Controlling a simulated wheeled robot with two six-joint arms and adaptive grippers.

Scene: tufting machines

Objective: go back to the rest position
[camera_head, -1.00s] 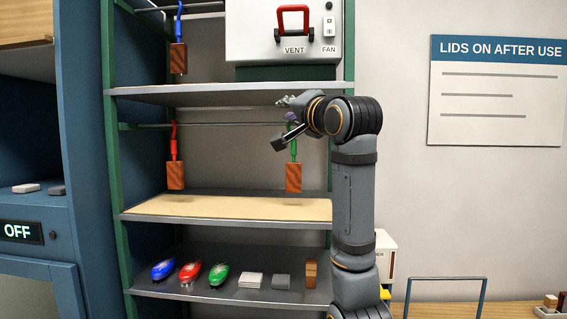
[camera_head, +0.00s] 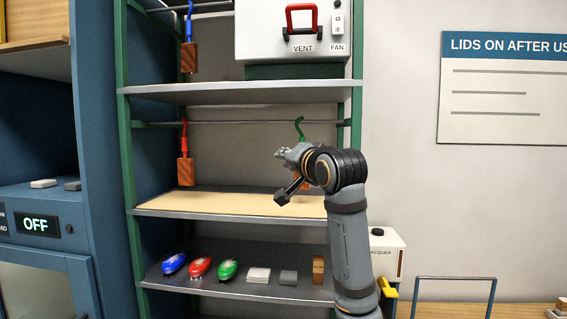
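My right gripper (camera_head: 287,176) is in front of the shelf rack, just above the tan board. Its fingers are spread apart and nothing shows between them. It partly covers the block that hangs from the green hook (camera_head: 299,129) on the middle rail. My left gripper is not in this view.
The rack has green posts. A red hook (camera_head: 184,139) and a blue hook (camera_head: 189,22) carry wooden blocks. The tan board (camera_head: 230,204) is bare. Blue, red and green devices (camera_head: 228,269) lie on the lower shelf. A lacquer can (camera_head: 386,252) stands behind my arm.

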